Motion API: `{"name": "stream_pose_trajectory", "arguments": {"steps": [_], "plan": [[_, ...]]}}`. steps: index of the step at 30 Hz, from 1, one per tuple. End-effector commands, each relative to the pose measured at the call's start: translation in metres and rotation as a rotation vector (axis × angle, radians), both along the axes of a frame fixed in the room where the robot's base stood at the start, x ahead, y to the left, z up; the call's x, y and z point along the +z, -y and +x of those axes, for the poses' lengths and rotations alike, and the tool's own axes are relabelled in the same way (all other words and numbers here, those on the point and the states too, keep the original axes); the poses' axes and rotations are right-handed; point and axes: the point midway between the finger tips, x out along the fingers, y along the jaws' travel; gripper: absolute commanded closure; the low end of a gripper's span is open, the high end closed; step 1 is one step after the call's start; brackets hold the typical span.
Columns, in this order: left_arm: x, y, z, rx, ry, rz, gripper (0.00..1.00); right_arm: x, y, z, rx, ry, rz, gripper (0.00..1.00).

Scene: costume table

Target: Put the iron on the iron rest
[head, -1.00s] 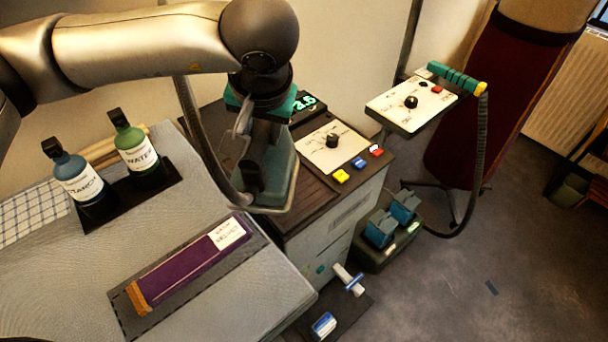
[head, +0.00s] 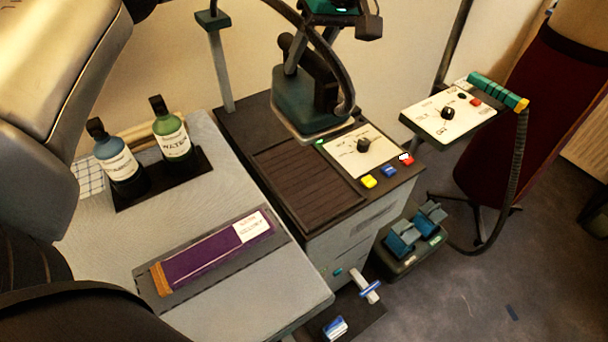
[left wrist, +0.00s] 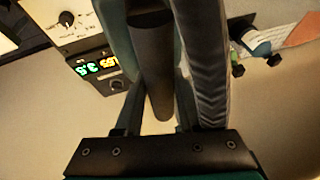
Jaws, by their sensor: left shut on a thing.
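The iron (head: 303,108) has a teal body, a pale soleplate edge and a dark handle. My left gripper (head: 312,62) comes down from the top of the head view and is shut on the handle. The iron is over the back part of the boiler unit, beyond the dark ribbed rest plate (head: 305,188), which lies bare. It looks raised, but its exact height is unclear. In the left wrist view the dark handle (left wrist: 155,60) runs between my gripper's fingers. My right gripper is not in view.
A white dial panel (head: 365,148) with coloured buttons sits right of the rest plate. A hose hangs beside the iron. A post (head: 220,60) stands behind left. The board (head: 235,300) holds a purple velvet strip (head: 205,258) and two bottles in a dark tray (head: 160,185).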

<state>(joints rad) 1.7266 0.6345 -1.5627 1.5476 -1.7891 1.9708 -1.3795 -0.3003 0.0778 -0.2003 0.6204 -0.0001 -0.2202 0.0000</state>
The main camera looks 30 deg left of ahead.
Motion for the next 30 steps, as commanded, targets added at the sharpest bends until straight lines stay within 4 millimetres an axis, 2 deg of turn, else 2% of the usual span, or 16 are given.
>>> {"name": "stream_pose_trajectory", "arguments": {"steps": [4,8,24,30], "plan": [[0.009,-0.003,0.003,0.058,0.009,-0.003,1.00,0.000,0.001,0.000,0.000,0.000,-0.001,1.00],[-0.001,-0.004,0.003,0.073,0.008,-0.002,1.00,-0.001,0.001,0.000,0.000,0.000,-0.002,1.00],[-0.120,-0.004,0.002,0.070,0.006,-0.001,1.00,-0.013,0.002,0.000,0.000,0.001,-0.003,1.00],[-0.143,-0.004,0.003,0.072,0.010,-0.002,1.00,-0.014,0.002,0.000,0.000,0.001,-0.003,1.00]]}}
